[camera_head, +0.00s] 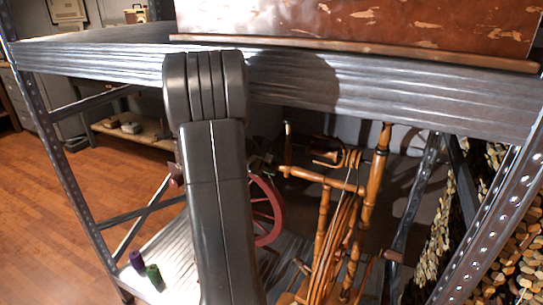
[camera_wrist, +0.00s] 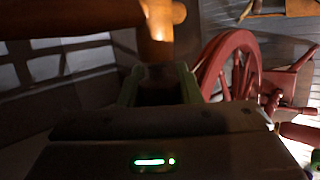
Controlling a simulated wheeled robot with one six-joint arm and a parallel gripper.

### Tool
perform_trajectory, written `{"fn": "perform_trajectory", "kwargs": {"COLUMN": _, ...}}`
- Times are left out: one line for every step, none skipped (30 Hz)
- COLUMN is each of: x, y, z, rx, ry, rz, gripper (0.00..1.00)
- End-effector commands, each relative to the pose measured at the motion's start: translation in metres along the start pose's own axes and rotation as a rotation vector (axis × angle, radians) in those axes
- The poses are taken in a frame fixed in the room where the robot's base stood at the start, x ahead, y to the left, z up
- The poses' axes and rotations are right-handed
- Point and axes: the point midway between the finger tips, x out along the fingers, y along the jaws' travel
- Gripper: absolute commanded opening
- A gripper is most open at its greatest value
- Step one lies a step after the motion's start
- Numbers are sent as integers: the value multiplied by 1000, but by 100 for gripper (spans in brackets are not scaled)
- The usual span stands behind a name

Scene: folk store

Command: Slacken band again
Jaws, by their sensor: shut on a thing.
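A wooden loom-like frame (camera_head: 325,225) stands on the lower shelf, right of my arm in the head view. A band of tan strands (camera_head: 343,235) runs steeply down along it; I cannot tell how taut it is. In the wrist view, my gripper (camera_wrist: 159,80) is shut on a dark, shadowed wooden part. A lit orange-brown wooden post (camera_wrist: 161,18) rises just beyond the jaws, and a thick wooden bar crosses at upper left. The held part's shape is hard to tell. In the head view, my arm hides the gripper and what it holds.
A red spoked wheel (camera_head: 266,212) stands behind my arm; it also shows in the wrist view (camera_wrist: 230,68). Purple (camera_head: 137,261) and green (camera_head: 154,275) spools stand at the lower shelf's left. A metal upper shelf (camera_head: 390,85) crosses above. Open floor lies left.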

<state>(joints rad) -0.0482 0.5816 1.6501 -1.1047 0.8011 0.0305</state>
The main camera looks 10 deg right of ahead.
Motion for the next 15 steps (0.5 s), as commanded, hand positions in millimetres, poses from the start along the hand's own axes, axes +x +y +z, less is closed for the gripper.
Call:
{"fn": "perform_trajectory", "kwargs": {"x": -1, "y": 1, "z": 1, "rx": -4, "ry": -2, "rz": -10, "gripper": 8}}
{"fn": "perform_trajectory", "kwargs": {"x": -1, "y": 1, "z": 1, "rx": -5, "ry": -2, "rz": -14, "gripper": 8}}
{"fn": "perform_trajectory", "kwargs": {"x": -1, "y": 0, "z": 1, "rx": -6, "ry": -2, "rz": -19, "gripper": 8}}
{"fn": "perform_trajectory", "kwargs": {"x": 0, "y": 0, "z": 0, "rx": -6, "ry": -2, "rz": -22, "gripper": 8}}
{"fn": "perform_trajectory", "kwargs": {"x": 0, "y": 0, "z": 0, "rx": -7, "ry": -2, "rz": -25, "gripper": 8}}
{"fn": "perform_trajectory", "kwargs": {"x": 0, "y": -1, "z": 0, "rx": -7, "ry": -2, "rz": -27, "gripper": 8}}
{"fn": "perform_trajectory", "kwargs": {"x": 0, "y": -1, "z": 0, "rx": -8, "ry": -2, "rz": -29, "gripper": 8}}
{"fn": "perform_trajectory", "kwargs": {"x": 0, "y": -1, "z": 0, "rx": -8, "ry": -2, "rz": -30, "gripper": 8}}
{"fn": "perform_trajectory", "kwargs": {"x": 1, "y": -1, "z": 0, "rx": -8, "ry": -2, "rz": -30, "gripper": 8}}
{"fn": "perform_trajectory", "kwargs": {"x": 1, "y": -1, "z": 0, "rx": -8, "ry": -2, "rz": -31, "gripper": 8}}
{"fn": "perform_trajectory", "kwargs": {"x": 1, "y": -1, "z": 0, "rx": -9, "ry": -2, "rz": -31, "gripper": 8}}
{"fn": "perform_trajectory", "kwargs": {"x": 1, "y": -2, "z": 0, "rx": -8, "ry": -2, "rz": -31, "gripper": 8}}
{"fn": "perform_trajectory", "kwargs": {"x": 1, "y": -2, "z": 0, "rx": -9, "ry": -2, "rz": -31, "gripper": 8}}
{"fn": "perform_trajectory", "kwargs": {"x": 1, "y": -2, "z": 0, "rx": -8, "ry": -2, "rz": -31, "gripper": 8}}
{"fn": "perform_trajectory", "kwargs": {"x": 1, "y": -2, "z": 0, "rx": -8, "ry": -2, "rz": -31, "gripper": 8}}
